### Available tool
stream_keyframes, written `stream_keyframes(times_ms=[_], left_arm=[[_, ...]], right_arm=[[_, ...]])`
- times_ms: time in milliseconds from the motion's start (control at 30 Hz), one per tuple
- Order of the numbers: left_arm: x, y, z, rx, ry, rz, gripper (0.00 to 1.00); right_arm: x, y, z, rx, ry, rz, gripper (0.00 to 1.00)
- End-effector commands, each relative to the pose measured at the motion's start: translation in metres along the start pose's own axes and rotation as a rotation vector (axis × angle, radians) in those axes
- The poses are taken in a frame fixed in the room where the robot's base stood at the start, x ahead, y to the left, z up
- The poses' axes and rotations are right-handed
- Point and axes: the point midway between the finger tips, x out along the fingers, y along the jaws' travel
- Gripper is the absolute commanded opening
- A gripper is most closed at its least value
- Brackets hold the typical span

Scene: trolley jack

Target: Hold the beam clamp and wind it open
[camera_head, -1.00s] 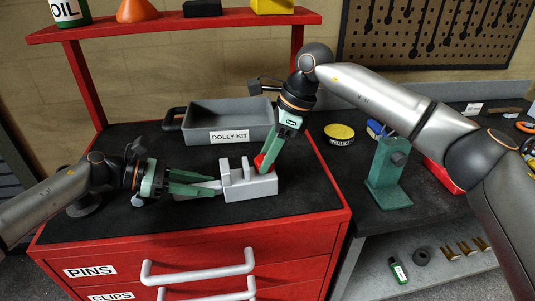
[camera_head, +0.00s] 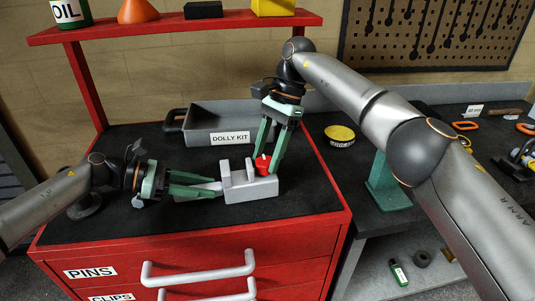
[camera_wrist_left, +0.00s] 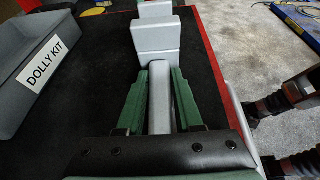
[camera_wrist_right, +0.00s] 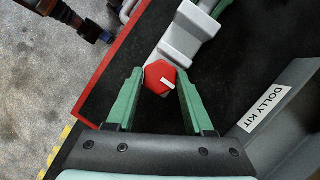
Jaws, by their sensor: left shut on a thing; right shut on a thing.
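The beam clamp (camera_head: 253,189) is a light grey block with upright jaws, lying on the black top of the red cabinet. A grey bar sticks out of its left end. My left gripper (camera_head: 218,187) is shut on that bar; the left wrist view shows the bar (camera_wrist_left: 158,98) between the green fingers. A red hexagonal knob (camera_head: 263,163) with a white mark sits at the clamp's right end. My right gripper (camera_head: 266,166) comes from above and is shut on the knob, which also shows between its fingertips in the right wrist view (camera_wrist_right: 159,78).
A grey tray labelled DOLLY KIT (camera_head: 205,137) stands behind the clamp. A yellow tin (camera_head: 339,134) and a green stand (camera_head: 383,185) are on the dark bench at right. A red shelf (camera_head: 170,27) runs above. The cabinet top in front of the clamp is clear.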

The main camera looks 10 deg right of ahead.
Motion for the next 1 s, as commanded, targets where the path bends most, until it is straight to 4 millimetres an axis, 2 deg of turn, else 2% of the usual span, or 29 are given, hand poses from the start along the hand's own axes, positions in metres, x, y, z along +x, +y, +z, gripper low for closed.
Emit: stream_keyframes(times_ms=[567, 600, 833, 1000], left_arm=[[-0.0007, 0.0014, 0.0027, -0.001, -0.005, 0.005, 0.0], [-0.0007, 0.0015, 0.0027, -0.001, -0.005, 0.005, 0.0], [-0.0002, 0.0006, 0.0029, 0.0, -0.005, 0.002, 0.0], [0.0007, -0.0007, 0.0034, 0.002, -0.006, -0.003, 0.0]], right_arm=[[-0.0006, 0.0003, 0.0019, -0.036, -0.002, 0.015, 0.0], [-0.0006, 0.0003, 0.0019, -0.036, -0.002, 0.015, 0.56], [-0.0005, -0.0001, 0.0017, -0.035, -0.002, 0.013, 0.82], [-0.0004, -0.0006, 0.0017, -0.034, -0.002, 0.01, 0.83]])
